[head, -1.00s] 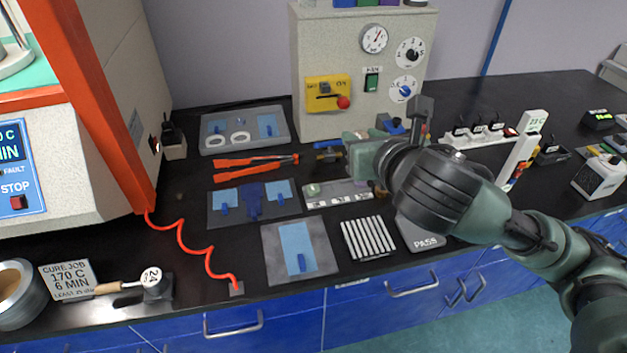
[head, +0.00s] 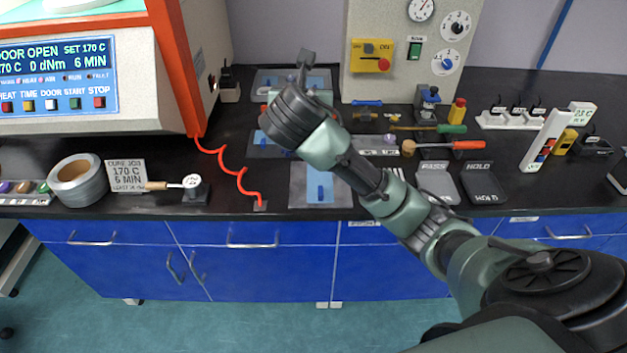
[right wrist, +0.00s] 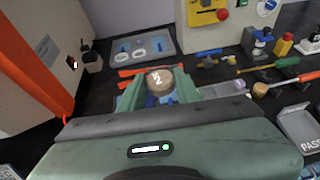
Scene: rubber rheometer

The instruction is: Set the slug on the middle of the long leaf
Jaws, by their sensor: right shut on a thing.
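My right gripper (right wrist: 159,90) is shut on the slug (right wrist: 160,80), a small round brownish piece marked 2, in the right wrist view. In the head view my right wrist hides the slug and fingertips. It is over the dark mat (head: 256,148), much of which is covered by my arm. A long light-blue leaf with a darker blue tab lies on a grey plate (head: 298,197) at the front of the bench. My left gripper is not in view.
A grey tray (right wrist: 118,60) with white rings lies at the back, beside orange-handled tools (right wrist: 140,71). A red coiled cord (head: 240,180) runs left of the plate. PASS (head: 436,183) and HOLD (head: 483,184) pads lie to its right.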

